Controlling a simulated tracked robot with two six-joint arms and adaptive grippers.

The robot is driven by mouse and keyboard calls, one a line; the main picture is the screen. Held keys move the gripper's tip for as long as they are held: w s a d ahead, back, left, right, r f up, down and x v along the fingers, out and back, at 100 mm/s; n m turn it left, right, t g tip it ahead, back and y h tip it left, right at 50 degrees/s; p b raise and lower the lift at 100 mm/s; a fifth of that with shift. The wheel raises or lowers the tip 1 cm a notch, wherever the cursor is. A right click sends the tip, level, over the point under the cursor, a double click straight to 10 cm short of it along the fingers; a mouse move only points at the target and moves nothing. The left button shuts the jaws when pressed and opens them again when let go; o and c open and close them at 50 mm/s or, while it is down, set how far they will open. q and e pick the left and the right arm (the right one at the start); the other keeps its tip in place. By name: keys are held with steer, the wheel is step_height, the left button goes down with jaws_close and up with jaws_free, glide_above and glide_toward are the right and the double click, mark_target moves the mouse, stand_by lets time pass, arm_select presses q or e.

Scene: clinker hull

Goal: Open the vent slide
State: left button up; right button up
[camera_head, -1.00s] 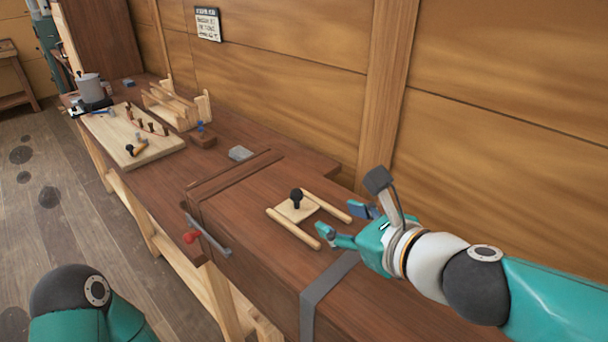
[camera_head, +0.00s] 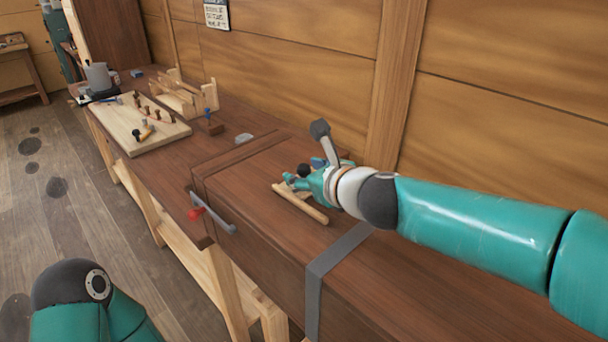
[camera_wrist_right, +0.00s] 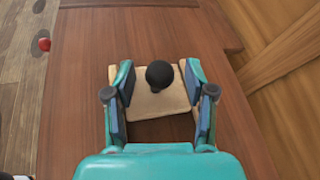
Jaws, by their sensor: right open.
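The vent slide is a pale wooden plate (camera_wrist_right: 152,101) with a round black knob (camera_wrist_right: 160,74). It lies on top of the brown wooden box, by a pale rail (camera_head: 300,204). In the head view the knob (camera_head: 304,170) shows just past my right gripper (camera_head: 303,175), which hides most of the plate. In the right wrist view my right gripper (camera_wrist_right: 159,77) is open, one finger on each side of the knob, with gaps on both sides. A darker patch shows below the plate; I cannot tell whether it is an opening. My left gripper is out of view.
A grey strap (camera_head: 338,252) crosses the box. A pale board with tools (camera_head: 140,130), a wooden rack (camera_head: 180,97) and a grey pot (camera_head: 98,76) stand farther along the bench. The wooden wall (camera_head: 300,70) runs behind.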

steer(key=shift+w+a+f, duration=0.15)
steer(key=shift+w+a, duration=0.1)
steer(key=shift+w, duration=0.15)
jaws_close()
